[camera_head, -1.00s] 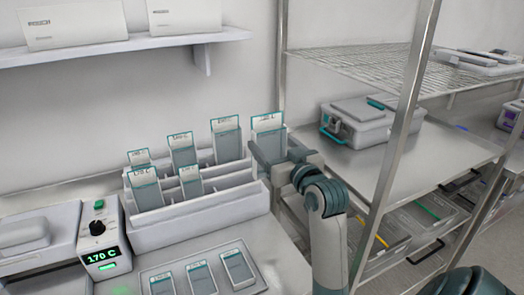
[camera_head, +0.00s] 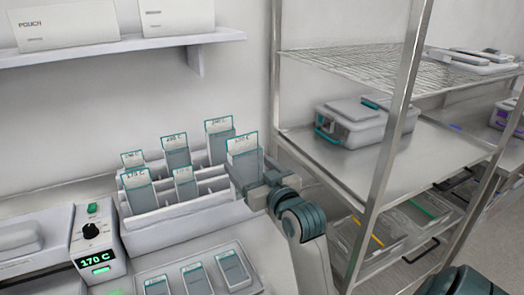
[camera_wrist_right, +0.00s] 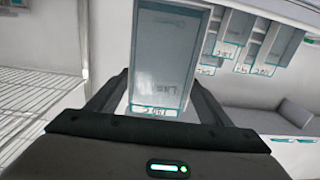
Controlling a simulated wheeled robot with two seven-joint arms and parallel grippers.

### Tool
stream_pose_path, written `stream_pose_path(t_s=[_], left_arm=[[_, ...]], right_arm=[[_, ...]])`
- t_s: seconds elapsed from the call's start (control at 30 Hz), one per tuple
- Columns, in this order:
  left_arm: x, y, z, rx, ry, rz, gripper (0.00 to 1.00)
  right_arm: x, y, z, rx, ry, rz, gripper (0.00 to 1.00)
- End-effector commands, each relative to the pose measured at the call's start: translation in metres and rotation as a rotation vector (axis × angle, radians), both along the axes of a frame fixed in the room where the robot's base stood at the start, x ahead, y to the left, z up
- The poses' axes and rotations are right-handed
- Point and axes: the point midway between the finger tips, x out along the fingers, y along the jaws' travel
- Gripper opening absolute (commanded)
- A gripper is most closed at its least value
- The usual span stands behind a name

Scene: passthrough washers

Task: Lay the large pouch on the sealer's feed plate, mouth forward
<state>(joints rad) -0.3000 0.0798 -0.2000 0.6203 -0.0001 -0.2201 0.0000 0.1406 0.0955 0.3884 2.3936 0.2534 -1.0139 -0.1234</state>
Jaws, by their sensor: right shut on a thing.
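My right gripper (camera_head: 243,182) is shut on a large grey pouch (camera_head: 244,160) with a pale, teal-edged labelled end. It holds the pouch nearly upright at the right end of the pouch rack (camera_head: 205,205). In the right wrist view the pouch (camera_wrist_right: 170,55) stands between the two fingers, labelled end nearest the palm. The head view does not show clearly whether its lower end is clear of the rack. The sealer (camera_head: 95,240), its display reading 170 C, is at the left; its feed plate cannot be made out with certainty. My left gripper is not in view.
Several other pouches (camera_head: 175,152) stand in the rack. A tray (camera_head: 258,284) with flat pouches lies in front of it. A wire shelving unit (camera_head: 395,120) with a grey case (camera_head: 352,122) is at the right. A wall shelf (camera_head: 120,47) holds boxes above.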

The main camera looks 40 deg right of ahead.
Motion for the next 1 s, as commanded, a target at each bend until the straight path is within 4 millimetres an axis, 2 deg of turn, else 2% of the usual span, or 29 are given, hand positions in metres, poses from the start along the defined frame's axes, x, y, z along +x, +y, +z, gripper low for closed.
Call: stream_pose_path(t_s=[0.03, 0.2, 0.4, 0.5, 0.6, 0.7, 1.0], left_arm=[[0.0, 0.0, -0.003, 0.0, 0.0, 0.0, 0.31], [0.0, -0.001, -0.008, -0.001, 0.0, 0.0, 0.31], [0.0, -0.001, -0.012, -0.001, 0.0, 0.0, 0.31], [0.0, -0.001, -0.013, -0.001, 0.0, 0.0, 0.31], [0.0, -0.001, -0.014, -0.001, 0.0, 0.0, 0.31], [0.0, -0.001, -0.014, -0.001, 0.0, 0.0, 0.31], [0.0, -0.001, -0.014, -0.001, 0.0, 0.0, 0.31]], right_arm=[[0.0, 0.019, -0.017, 0.001, 0.009, 0.019, 0.52], [-0.006, 0.087, -0.059, -0.002, 0.016, 0.081, 0.52], [-0.023, 0.162, -0.091, 0.007, 0.0, 0.147, 0.52], [-0.031, 0.187, -0.098, 0.012, -0.008, 0.168, 0.52], [-0.036, 0.201, -0.101, 0.017, -0.016, 0.18, 0.52], [-0.038, 0.206, -0.102, 0.016, -0.019, 0.184, 0.52], [-0.038, 0.206, -0.101, 0.017, -0.02, 0.184, 0.52]])
